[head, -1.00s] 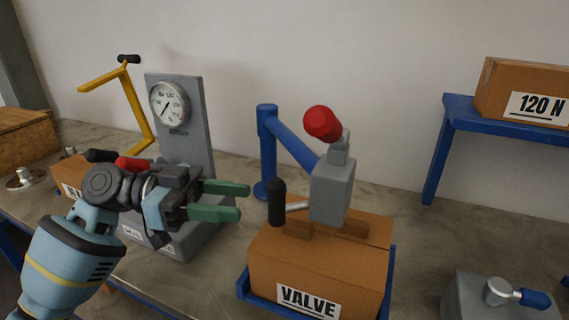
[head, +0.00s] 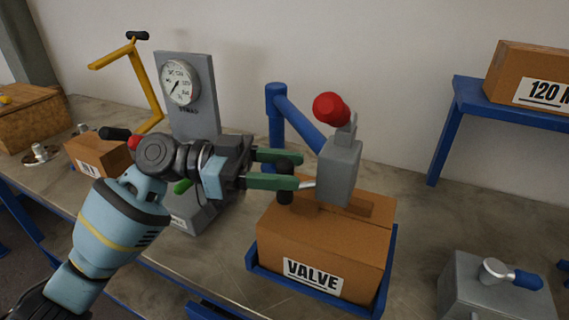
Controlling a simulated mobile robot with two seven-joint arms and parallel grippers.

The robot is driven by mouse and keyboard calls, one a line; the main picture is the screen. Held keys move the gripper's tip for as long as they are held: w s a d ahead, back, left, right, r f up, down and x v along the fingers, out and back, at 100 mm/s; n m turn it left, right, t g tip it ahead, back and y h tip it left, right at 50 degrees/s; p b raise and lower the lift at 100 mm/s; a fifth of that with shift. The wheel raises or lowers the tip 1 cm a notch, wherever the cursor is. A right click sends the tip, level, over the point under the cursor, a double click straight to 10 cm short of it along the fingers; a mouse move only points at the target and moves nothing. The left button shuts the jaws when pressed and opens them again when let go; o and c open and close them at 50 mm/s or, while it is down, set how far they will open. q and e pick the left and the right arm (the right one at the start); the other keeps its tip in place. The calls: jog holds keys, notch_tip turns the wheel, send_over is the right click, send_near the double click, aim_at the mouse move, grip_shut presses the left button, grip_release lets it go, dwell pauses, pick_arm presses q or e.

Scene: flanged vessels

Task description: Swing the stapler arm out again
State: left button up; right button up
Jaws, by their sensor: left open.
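The stapler arm (head: 304,128) is a blue bar on a blue post (head: 276,125). It carries a grey head (head: 340,172) with a red knob (head: 331,109) on top and a black upright grip (head: 285,197) on a short rod at its left. The head is over a brown carton marked VALVE (head: 325,240). My left gripper (head: 298,169) is open, its green fingers pointing right at the black grip. The nearer finger crosses in front of the grip and hides its middle; the grip's top shows between the fingers. I cannot tell whether they touch. My right gripper is out of view.
A grey stand with a dial gauge (head: 180,82) and a yellow crank (head: 146,85) stand behind my left arm. A blue tray (head: 300,289) holds the carton. A grey block with a blue-handled lever (head: 495,290) is at right, below a blue shelf (head: 505,108).

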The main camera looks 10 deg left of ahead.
aim_at(359, 158)
pick_arm(q)
jog(key=shift+d, duration=0.25)
grip_shut()
jog(key=w+d+n+t, duration=0.1)
jog(key=d, duration=0.1)
jog(key=d+t+p, duration=0.1)
jog(key=d, duration=0.2)
jog(key=w+d+n+t, duration=0.1)
jog(key=d+t, duration=0.1)
jog(key=shift+w+d+r+n+y+p, duration=0.1)
jog(key=shift+w+d+n+y+p, duration=0.05)
jog(key=shift+w+n+y+p, duration=0.2)
jog(key=w+d, duration=0.1)
jog(key=d, duration=0.1)
jog(key=w+d+b, duration=0.1)
jog(key=d, duration=0.1)
jog(key=shift+w, duration=0.15)
jog(key=shift+a, duration=0.1)
grip_release()
